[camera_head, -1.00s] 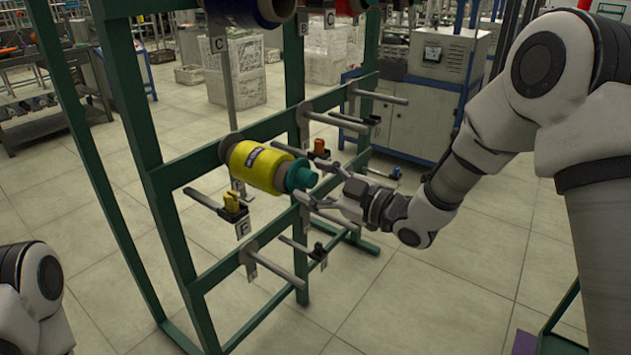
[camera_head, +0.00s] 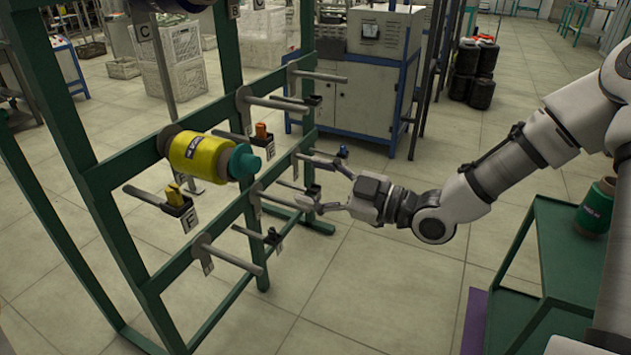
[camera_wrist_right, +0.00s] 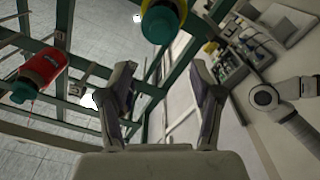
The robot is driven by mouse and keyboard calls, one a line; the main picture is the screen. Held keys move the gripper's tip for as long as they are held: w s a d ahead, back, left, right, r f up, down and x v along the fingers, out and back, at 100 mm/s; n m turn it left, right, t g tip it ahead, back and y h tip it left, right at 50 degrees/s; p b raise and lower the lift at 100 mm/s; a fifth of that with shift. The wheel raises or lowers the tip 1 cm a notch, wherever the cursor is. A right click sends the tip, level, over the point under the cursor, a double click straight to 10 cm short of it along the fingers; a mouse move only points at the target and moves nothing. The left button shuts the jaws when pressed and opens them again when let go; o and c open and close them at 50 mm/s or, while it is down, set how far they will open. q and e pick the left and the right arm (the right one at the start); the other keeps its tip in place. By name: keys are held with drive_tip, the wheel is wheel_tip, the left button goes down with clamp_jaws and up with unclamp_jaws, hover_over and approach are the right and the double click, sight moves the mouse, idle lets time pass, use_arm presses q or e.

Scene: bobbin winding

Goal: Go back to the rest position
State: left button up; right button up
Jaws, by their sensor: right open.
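My right gripper (camera_head: 299,180) is open and empty, with its fingers spread and pointing left toward the green rack (camera_head: 120,165). It is clear of the yellow bobbin (camera_head: 200,157), which sits level on the rack with a teal end piece (camera_head: 244,162) facing the gripper. In the right wrist view the two open fingers (camera_wrist_right: 161,70) have nothing between them. The teal end with a yellow edge (camera_wrist_right: 163,22) shows above them at the top. My left gripper is not in view.
The rack has several bare pegs (camera_head: 232,259) and small holders with orange and yellow pieces. A red bobbin (camera_wrist_right: 40,70) shows left in the wrist view. A green cart (camera_head: 555,250) with a green spool (camera_head: 597,208) stands at the right. Open floor (camera_head: 360,260) lies between rack and cart.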

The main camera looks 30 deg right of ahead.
idle(0.6)
drive_tip(key=s+a+f+m+g+h, duration=0.1)
drive_tip(key=s+a+f+g+h, duration=0.3)
drive_tip(key=f, duration=0.7)
drive_tip(key=s+d+f+m+g+y, duration=0.15)
drive_tip(key=s+f, duration=0.45)
drive_tip(key=f, duration=0.6)
drive_tip(key=s+a+f+m+g+h, duration=0.2)
drive_tip(key=s+f+g+h, duration=0.15)
drive_tip(key=f, duration=0.75)
drive_tip(key=s+d+f+m+g+h, duration=0.2)
drive_tip(key=s+d+f+m, duration=0.15)
drive_tip(key=s, duration=0.35)
drive_tip(key=s+d+f+m+g+h, duration=0.2)
drive_tip(key=s+f+m+g, duration=0.15)
drive_tip(key=s, duration=0.35)
wheel_tip(320, 180, up, 18)
drive_tip(key=m+h+p, duration=0.1)
drive_tip(key=m+p, duration=0.1)
drive_tip(key=p, duration=1.7)
drive_tip(key=shift+r, duration=0.25)
drive_tip(key=shift+d+m, duration=0.1)
drive_tip(key=shift+m, duration=0.15)
